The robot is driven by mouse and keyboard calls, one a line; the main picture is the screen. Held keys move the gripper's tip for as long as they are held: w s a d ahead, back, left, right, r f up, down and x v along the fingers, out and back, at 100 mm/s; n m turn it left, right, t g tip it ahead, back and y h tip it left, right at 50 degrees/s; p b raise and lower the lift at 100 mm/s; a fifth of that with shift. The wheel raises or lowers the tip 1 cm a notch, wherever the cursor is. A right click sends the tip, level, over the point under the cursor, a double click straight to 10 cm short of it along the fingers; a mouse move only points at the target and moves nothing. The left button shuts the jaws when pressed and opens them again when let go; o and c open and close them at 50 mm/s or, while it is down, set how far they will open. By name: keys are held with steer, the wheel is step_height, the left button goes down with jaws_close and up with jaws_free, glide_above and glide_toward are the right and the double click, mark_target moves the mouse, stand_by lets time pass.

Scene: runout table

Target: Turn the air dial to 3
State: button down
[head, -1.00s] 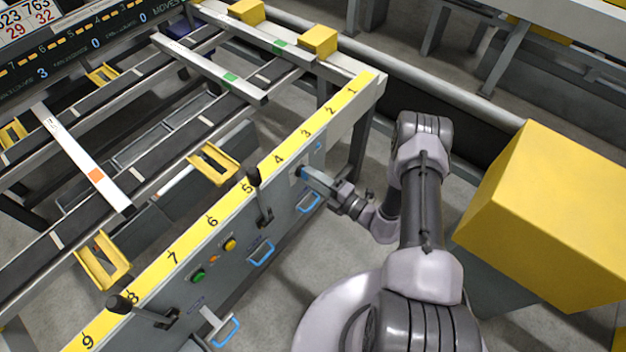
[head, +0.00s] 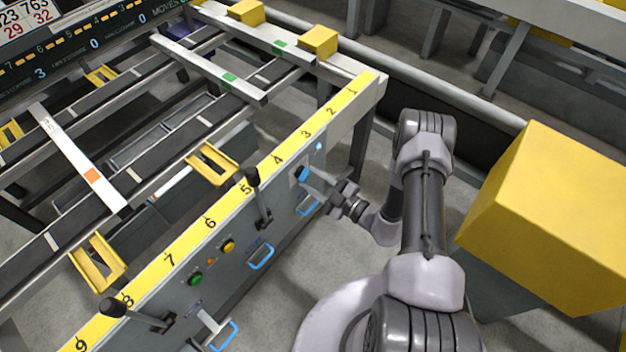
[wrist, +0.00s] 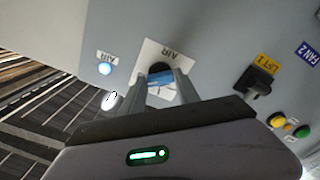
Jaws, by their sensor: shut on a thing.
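The air dial is a blue-gripped knob (head: 301,174) on a pale plate on the grey front panel of the runout table. In the wrist view, the blue knob (wrist: 161,79) sits between my fingertips, in front of a dark round centre on the white plate marked AIR (wrist: 174,52). My gripper (head: 310,176) is shut on it, and it also shows in the wrist view (wrist: 163,84). The dial's scale and pointer are too small or hidden to read. A small AIR lamp (wrist: 105,69) beside the plate glows blue.
A black lever (head: 262,205) sticks out left of the dial. Green (head: 195,280) and yellow (head: 228,247) buttons and blue handles (head: 261,257) line the panel. A large yellow box (head: 550,220) stands right of my arm.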

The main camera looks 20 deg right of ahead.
steer(key=shift+m, duration=0.5)
stand_by(0.3)
steer(key=c, duration=0.9)
jaws_free()
steer(key=shift+s, duration=0.1)
steer(key=p+v, duration=0.4)
steer(key=v, duration=1.3)
steer(key=shift+s+d, duration=0.1)
